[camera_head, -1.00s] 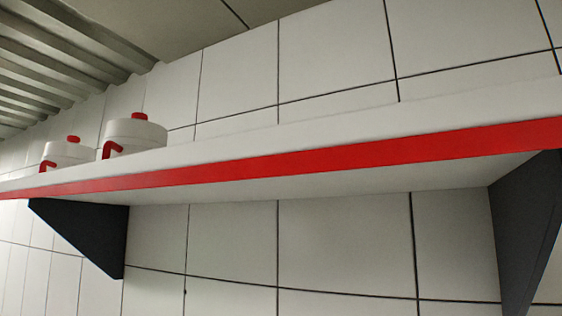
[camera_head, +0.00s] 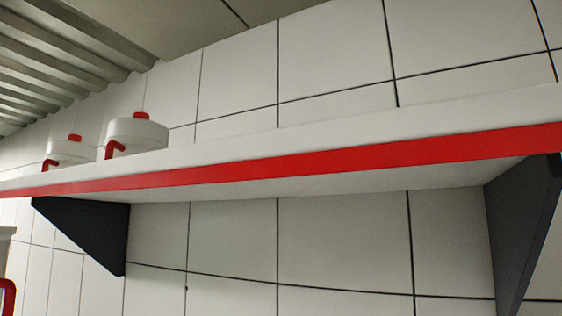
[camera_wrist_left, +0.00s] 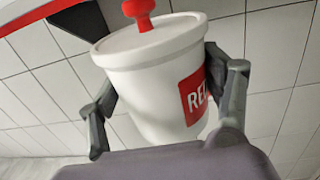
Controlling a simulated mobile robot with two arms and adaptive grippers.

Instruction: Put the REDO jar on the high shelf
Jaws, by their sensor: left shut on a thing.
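The white REDO jar (camera_wrist_left: 150,85) has a red lid knob and a red label of which "RE" shows. In the left wrist view my left gripper (camera_wrist_left: 160,80) is shut around its sides. In the head view, a white piece with a red handle (camera_head: 8,297) shows at the left edge, below the shelf; it looks like part of this jar. The high shelf (camera_head: 330,160) is white with a red front edge and crosses the head view. My right gripper is in neither view.
Two white jars with red knobs and handles stand on the shelf's left part, one nearer (camera_head: 137,134) and one farther (camera_head: 70,151). The shelf top right of them looks clear. Dark brackets (camera_head: 95,235) (camera_head: 520,225) hang under the shelf, against a tiled wall.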

